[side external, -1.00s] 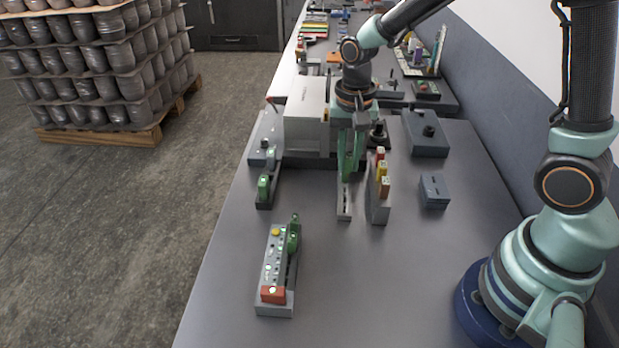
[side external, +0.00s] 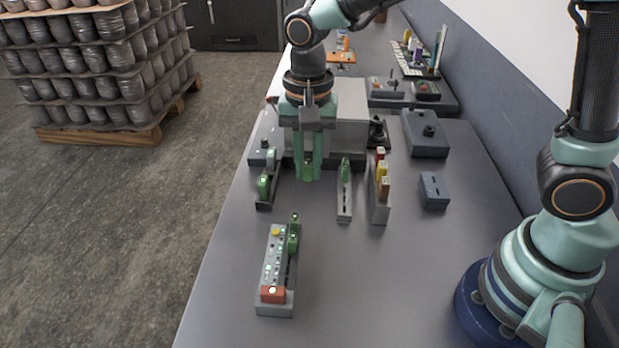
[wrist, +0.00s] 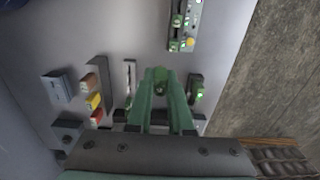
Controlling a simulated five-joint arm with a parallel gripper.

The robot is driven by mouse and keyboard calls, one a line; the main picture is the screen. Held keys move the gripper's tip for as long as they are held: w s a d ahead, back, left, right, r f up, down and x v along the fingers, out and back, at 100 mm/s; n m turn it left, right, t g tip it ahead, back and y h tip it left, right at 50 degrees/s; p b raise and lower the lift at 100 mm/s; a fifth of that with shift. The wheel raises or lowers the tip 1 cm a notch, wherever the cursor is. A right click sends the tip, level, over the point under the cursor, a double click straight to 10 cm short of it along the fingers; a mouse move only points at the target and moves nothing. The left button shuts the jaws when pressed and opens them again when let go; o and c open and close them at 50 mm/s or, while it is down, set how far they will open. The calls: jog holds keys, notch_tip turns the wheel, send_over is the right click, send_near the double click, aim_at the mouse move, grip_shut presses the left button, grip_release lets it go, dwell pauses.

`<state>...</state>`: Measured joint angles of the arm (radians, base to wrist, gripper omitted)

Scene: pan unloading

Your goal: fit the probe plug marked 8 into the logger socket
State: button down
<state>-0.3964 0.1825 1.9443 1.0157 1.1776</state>
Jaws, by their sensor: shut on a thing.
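My gripper (side external: 308,172) is shut on a green plug and holds it above the table in front of the pale box. The plug (wrist: 160,82) shows between the fingers in the wrist view; I cannot read its mark. A narrow grey rack (side external: 344,205) to the right holds another green plug (side external: 346,170) at its far end. A grey unit (side external: 268,262) with a yellow button, lights and an orange block stands nearer the camera, with green plugs (side external: 293,240) along its right side. It also shows at the top of the wrist view (wrist: 174,30). I cannot tell which socket is the logger's.
A dark holder (side external: 265,202) with green pieces stands left of my gripper. A grey stand (side external: 379,212) with red, yellow and orange blocks stands right of the rack. Grey boxes (side external: 434,190) (side external: 426,135) lie further right. The table's front middle is clear.

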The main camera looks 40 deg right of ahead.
send_over(288, 271)
notch_tip(288, 271, down, 6)
jog(key=shift+f, duration=2.2)
jog(key=shift+f, duration=0.9)
jog(key=c, duration=0.8)
grip_release()
jog(key=shift+o, duration=0.2)
notch_tip(288, 271, up, 12)
